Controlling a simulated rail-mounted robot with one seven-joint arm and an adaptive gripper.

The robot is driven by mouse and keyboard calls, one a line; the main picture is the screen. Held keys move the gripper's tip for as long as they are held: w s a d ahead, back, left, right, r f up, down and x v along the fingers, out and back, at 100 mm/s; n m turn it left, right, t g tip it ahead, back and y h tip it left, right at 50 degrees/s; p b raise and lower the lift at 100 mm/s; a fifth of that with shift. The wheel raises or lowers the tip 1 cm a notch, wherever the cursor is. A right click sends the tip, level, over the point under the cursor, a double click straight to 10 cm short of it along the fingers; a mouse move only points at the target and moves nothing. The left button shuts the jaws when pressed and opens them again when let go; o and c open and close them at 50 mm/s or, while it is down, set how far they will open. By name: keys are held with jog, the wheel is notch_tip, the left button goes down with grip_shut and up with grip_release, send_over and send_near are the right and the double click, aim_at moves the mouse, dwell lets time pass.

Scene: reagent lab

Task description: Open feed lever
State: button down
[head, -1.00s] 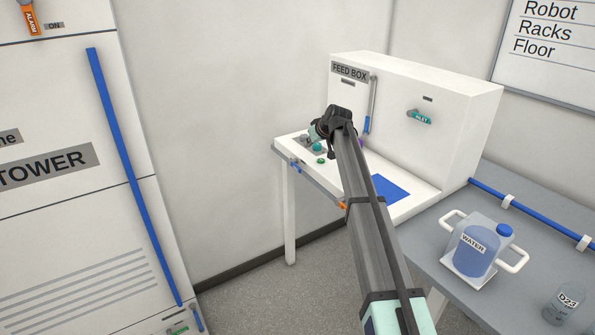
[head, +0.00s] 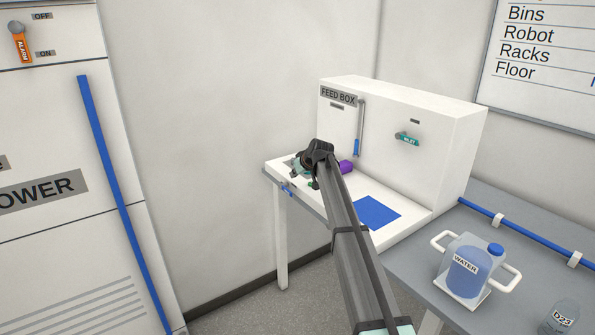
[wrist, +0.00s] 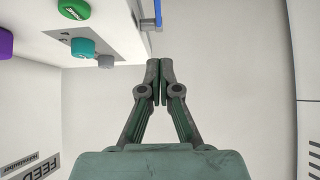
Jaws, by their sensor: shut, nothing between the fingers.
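The white feed box (head: 345,97) stands at the back right with a "FEED BOX" label. A thin grey lever with a blue grip (head: 357,147) hangs down its front face. A small blue handle (head: 287,189) sits on the front edge of the white bench; a blue handle on a grey bar also shows at the top of the wrist view (wrist: 158,14). Which one is the feed lever I cannot tell for sure. My gripper (wrist: 159,64) is shut and empty, apart from the handle in the wrist view. In the head view it is over the bench's left part.
A green inlet handle (head: 407,139) sticks out of the box. A water jug (head: 470,266) stands on the grey table at right. Floor left of the bench is clear.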

aim_at(286, 189)
jog(key=p+x, duration=0.1)
jog(key=x, duration=0.4)
jog(key=shift+w+a+p, duration=0.1)
jog(key=shift+w+p, duration=0.1)
jog(key=shift+p, duration=0.15)
notch_tip(286, 189, down, 3)
jog(key=shift+s+f+p, duration=0.1)
jog(key=shift+p, duration=0.6)
jog(key=shift+f, duration=0.65)
